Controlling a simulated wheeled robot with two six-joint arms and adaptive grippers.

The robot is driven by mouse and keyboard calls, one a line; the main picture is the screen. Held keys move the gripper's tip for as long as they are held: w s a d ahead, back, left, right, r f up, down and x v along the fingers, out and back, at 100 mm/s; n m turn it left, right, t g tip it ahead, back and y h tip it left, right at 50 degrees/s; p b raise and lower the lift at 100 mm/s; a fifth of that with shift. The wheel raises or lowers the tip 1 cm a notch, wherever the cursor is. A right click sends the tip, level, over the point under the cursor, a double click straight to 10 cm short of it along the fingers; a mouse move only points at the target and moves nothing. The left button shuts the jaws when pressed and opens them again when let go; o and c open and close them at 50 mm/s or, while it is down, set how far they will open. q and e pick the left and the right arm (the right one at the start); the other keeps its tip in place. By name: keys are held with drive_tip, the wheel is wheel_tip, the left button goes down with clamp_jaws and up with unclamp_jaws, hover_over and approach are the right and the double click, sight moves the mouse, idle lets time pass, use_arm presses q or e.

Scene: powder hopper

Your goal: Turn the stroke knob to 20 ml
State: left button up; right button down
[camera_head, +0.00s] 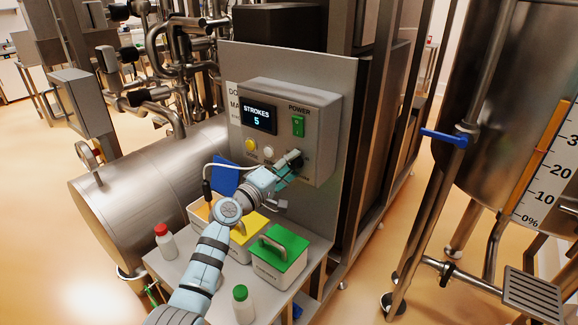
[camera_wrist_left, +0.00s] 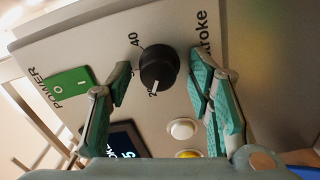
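The black stroke knob (camera_wrist_left: 158,67) is on the grey panel in the left wrist view, beside the word "stroke". A "40" shows beside it. Its white mark points down in that picture, towards a number that looks like 20, partly covered. My left gripper (camera_wrist_left: 160,72) is open, one green-padded finger on each side of the knob, with a visible gap on both sides. In the head view, my left gripper (camera_head: 290,165) is at the lower right of the control box (camera_head: 325,125) and hides the knob. My right gripper is not in view.
The box carries a display (camera_head: 258,116) reading "STROKES 5", a green power switch (camera_head: 298,125), a yellow button (camera_head: 250,145) and a white button (camera_head: 268,151). Below, a table holds a green-lidded box (camera_head: 278,256), a red-capped bottle (camera_head: 165,241) and a green-capped bottle (camera_head: 242,304).

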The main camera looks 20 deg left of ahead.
use_arm(q)
drive_tip(key=shift+s+a, duration=0.15)
drive_tip(key=shift+s, duration=0.1)
drive_tip(key=v, duration=1.1)
drive_tip(key=shift+s, duration=0.25)
drive_tip(key=shift+f, duration=0.1)
